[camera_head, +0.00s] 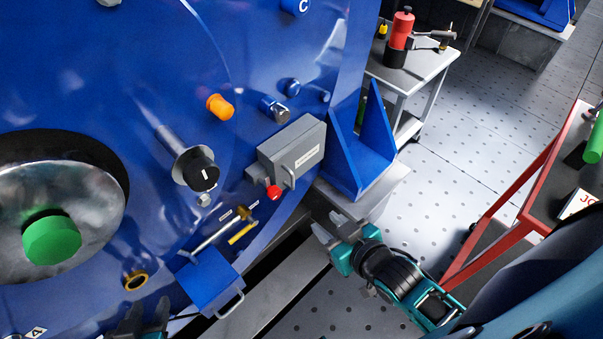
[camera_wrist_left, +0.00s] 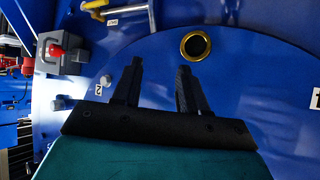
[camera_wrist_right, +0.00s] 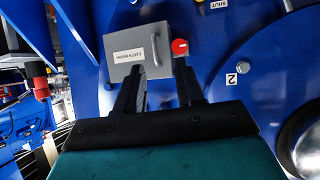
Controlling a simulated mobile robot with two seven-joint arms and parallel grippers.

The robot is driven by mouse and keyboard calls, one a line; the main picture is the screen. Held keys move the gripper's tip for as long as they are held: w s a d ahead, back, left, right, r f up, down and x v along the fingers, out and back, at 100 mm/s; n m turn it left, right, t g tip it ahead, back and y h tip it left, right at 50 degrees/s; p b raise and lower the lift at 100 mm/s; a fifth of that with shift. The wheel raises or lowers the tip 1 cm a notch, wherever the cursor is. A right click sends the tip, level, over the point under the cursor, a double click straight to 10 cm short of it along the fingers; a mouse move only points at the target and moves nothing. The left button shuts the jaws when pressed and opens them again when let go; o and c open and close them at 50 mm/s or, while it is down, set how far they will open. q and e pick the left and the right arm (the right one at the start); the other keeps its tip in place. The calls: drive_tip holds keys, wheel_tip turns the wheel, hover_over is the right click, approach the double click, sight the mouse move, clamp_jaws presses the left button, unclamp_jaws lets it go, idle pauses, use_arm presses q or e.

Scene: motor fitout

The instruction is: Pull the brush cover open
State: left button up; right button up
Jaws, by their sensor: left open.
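A grey box (camera_head: 292,152) with a bar handle and a small white label sits on the blue motor face; it looks like the brush cover, and it appears shut. A red knob (camera_head: 273,192) sits at its lower left. The box also shows in the right wrist view (camera_wrist_right: 134,42), its handle (camera_wrist_right: 160,64) in line with the gap between the fingers. My right gripper (camera_head: 335,231) is open and empty, below and right of the box, apart from it. My left gripper (camera_head: 143,318) is open and empty at the bottom edge, facing the motor; in its wrist view (camera_wrist_left: 158,80) nothing is between its fingers.
A blue box (camera_head: 210,279) with a metal handle projects below the yellow lever (camera_head: 241,234). A black knob (camera_head: 203,168), an orange knob (camera_head: 219,107) and a brass ring (camera_head: 135,280) stand on the motor. A blue bracket (camera_head: 362,150) is right of the grey box; a red-framed cart (camera_head: 500,215) is farther right.

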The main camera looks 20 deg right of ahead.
drive_tip(key=w+d+f+n+t+y+b, duration=0.3)
drive_tip(key=w+d+f+n+y+b, duration=0.15)
drive_tip(key=d+y+b, duration=0.4)
use_arm(q)
wheel_tip(320, 180, down, 10)
drive_tip(key=w+d+b, duration=0.1)
drive_tip(key=d+b, duration=0.1)
drive_tip(key=b, duration=0.1)
drive_tip(key=shift+w+d+h+b, duration=0.15)
drive_tip(key=shift+d+h+b, duration=0.25)
use_arm(e)
drive_tip(key=w+a+h, duration=0.1)
drive_tip(key=w+a, duration=0.7)
drive_tip(key=w, duration=0.3)
drive_tip(key=shift+a, duration=0.35)
use_arm(q)
drive_tip(key=shift+r, duration=0.1)
use_arm(e)
drive_tip(key=shift+r+m, duration=0.15)
drive_tip(key=shift+m, duration=0.1)
clamp_jaws()
use_arm(q)
drive_tip(key=shift+a, duration=0.1)
drive_tip(key=shift+w, duration=0.1)
